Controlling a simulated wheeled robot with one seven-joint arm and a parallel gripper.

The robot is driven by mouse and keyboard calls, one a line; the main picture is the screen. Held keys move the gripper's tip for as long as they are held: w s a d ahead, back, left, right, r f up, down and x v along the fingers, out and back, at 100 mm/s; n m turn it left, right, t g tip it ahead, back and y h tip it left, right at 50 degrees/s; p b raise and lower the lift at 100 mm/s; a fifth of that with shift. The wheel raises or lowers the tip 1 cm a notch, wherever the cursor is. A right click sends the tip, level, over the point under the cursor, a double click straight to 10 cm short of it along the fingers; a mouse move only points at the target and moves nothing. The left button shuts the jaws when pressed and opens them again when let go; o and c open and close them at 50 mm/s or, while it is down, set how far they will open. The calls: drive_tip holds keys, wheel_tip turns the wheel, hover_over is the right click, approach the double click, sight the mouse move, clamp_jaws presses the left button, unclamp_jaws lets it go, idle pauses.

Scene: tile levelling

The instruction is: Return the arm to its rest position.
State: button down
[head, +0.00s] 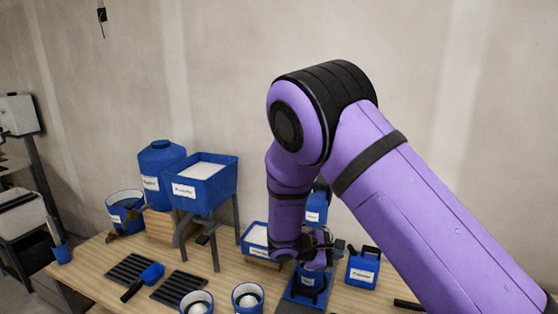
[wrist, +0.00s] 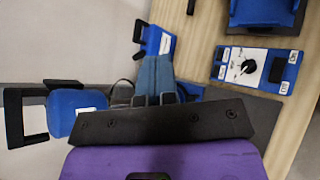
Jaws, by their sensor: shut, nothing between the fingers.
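My purple and black arm (head: 415,205) reaches in from the lower right of the head view, bends at a high elbow and hangs down over the workbench. My gripper (wrist: 155,80) shows in the wrist view with its blue-grey fingers together and nothing between them. In the head view the arm's lower end is close to the blue items on the bench, and the fingers are hard to make out there. I cannot tell whether the gripper touches anything.
The wooden workbench (head: 108,262) holds a blue hopper (head: 205,183) on legs, a blue tank (head: 157,160), a blue jug (head: 362,268), buckets (head: 246,298) and black grooved racks (head: 180,287). A blue control panel (wrist: 255,68) lies near the bench edge. The air above is clear.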

drive_tip(key=s+d+r+m+g+y, duration=0.2)
drive_tip(key=s+d+r+m+y, duration=0.35)
drive_tip(key=r, duration=0.55)
drive_tip(key=s+d+r+m+g+y, duration=0.15)
drive_tip(key=s+d+r+m, duration=0.25)
drive_tip(key=s+d+r, duration=0.6)
drive_tip(key=s+r+m+t+y, duration=0.2)
drive_tip(key=s+r, duration=0.3)
drive_tip(key=s, duration=0.3)
drive_tip(key=s+r+m+t+y, duration=0.2)
drive_tip(key=s+r, duration=0.4)
drive_tip(key=s, duration=0.3)
drive_tip(key=shift+a+m+t+y, duration=0.4)
drive_tip(key=shift+m+t, duration=0.05)
drive_tip(key=shift+m, duration=0.1)
